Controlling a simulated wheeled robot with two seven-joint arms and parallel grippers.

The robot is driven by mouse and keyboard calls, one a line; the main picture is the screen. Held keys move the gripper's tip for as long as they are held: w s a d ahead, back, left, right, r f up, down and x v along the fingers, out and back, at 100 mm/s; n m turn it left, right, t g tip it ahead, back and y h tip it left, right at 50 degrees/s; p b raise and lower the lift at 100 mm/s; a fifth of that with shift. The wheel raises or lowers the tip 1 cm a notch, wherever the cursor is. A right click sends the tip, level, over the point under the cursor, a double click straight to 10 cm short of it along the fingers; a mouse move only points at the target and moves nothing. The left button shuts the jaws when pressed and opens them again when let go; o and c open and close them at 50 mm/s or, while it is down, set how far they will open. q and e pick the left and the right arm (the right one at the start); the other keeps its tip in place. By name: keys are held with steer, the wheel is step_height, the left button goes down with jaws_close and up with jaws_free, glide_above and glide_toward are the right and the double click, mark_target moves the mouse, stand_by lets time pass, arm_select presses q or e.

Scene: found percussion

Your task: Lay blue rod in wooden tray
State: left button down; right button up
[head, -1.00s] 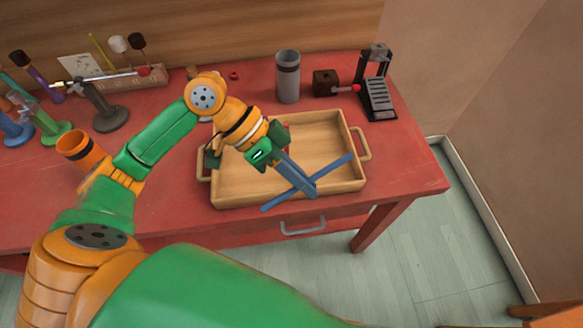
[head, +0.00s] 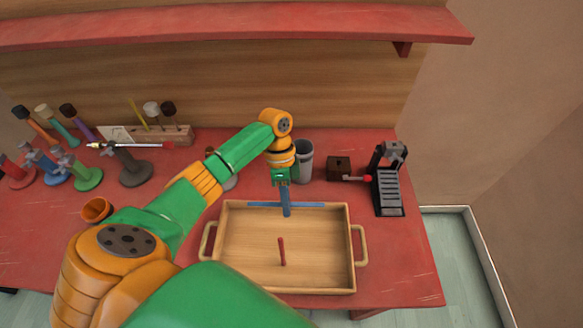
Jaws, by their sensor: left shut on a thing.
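My left gripper (head: 287,214) points down at the far side of the wooden tray (head: 355,268). It is shut on the blue rod (head: 312,205), which is level and runs left to right along the tray's far wall. I cannot tell whether the rod touches the tray or hangs just above it. The gripper fingers cover the rod's middle. The tray has a handle at each side and sits near the table's front edge. My right gripper is not in view.
A short red stick (head: 282,252) is in the tray; the floor around it is bare. Behind stand a grey cylinder (head: 304,160), a dark wooden block (head: 339,168) and a black stepped stand (head: 389,185). An orange cup (head: 96,209) lies left. A red shelf (head: 230,24) overhangs the back.

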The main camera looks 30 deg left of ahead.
arm_select(q)
steer(key=shift+s+f, duration=0.1)
steer(key=shift+f, duration=0.65)
steer(key=f, duration=0.1)
steer(key=s+f+b, duration=0.1)
steer(key=shift+s+a+f, duration=0.1)
steer(key=shift+s+f, duration=0.1)
steer(key=shift+f, duration=0.2)
steer(key=f+b, duration=0.5)
steer(key=shift+w+f, duration=0.1)
steer(key=shift+w, duration=0.15)
steer(key=shift+r, duration=0.2)
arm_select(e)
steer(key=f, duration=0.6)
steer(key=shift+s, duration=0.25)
arm_select(q)
steer(key=c, duration=0.8)
jaws_free()
steer(key=shift+s, duration=0.1)
steer(key=shift+c, duration=0.2)
steer(key=shift+r, duration=0.1)
